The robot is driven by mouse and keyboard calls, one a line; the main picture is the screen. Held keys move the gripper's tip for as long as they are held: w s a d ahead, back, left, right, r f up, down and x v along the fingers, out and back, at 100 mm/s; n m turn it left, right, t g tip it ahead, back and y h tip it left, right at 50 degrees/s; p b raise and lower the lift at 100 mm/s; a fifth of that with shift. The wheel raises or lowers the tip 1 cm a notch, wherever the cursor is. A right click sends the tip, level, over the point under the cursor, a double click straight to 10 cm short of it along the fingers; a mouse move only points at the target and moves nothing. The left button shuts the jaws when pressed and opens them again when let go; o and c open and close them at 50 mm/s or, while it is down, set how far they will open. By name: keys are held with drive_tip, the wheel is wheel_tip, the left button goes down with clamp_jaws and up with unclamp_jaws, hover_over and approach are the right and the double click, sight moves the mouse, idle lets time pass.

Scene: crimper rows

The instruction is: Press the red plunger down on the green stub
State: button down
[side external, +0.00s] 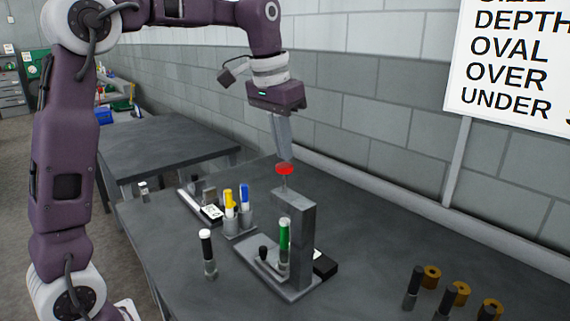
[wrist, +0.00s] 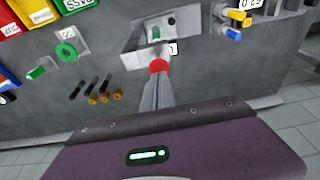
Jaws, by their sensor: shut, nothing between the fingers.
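The red plunger (side external: 285,169) is a round red cap on a thin rod, standing up at the top of the grey press (side external: 296,222). The green stub (side external: 284,236) has a pale top and stands upright in the press base below the plunger. My gripper (side external: 287,159) is shut and empty, pointing down with its tips right at the red cap; I cannot tell whether they touch it. In the wrist view the red cap (wrist: 158,66) shows just past my shut fingertips (wrist: 158,79), and the green stub (wrist: 155,33) shows in the press behind.
A black cylinder with a white top (side external: 206,245) stands left of the press. Cups with yellow (side external: 229,203) and blue (side external: 244,196) pieces stand behind it. Black posts and brass rings (side external: 461,292) stand at the right. A wall (side external: 390,160) runs behind; the table between is clear.

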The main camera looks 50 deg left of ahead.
sight(284, 165)
drive_tip(key=shift+f, duration=0.15)
drive_tip(key=shift+f, duration=2)
wheel_tip(284, 165, up, 8)
drive_tip(key=shift+r, duration=0.45)
